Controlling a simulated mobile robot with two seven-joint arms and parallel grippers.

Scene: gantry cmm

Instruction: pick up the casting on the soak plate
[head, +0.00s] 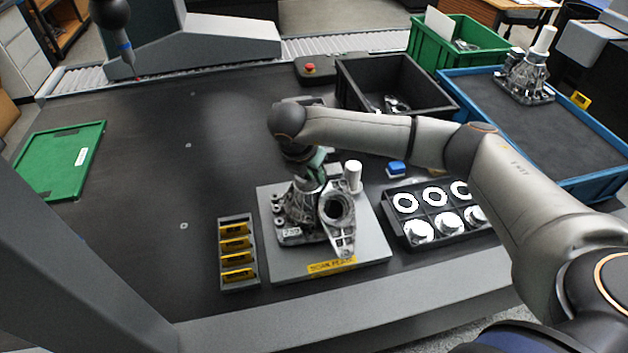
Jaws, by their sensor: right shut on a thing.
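The casting (336,212), a grey metal housing with a round bore and a white cylinder at its upper right, is on the grey soak plate (372,247), whose yellow label faces the front. My right gripper (308,178) reaches in from the right and points down at the casting's left part. It is shut on the casting, though the fingertips are partly hidden by the wrist and the metal. I cannot see a clear gap between casting and plate. My left gripper is not in view.
A rack with yellow-labelled slots (237,256) stands left of the plate. A black tray of rings and round parts (441,212) is to its right. Behind are a black bin (390,75), a green crate (466,32) and a blue-rimmed tray (585,122) holding another casting. The table's left-middle is clear.

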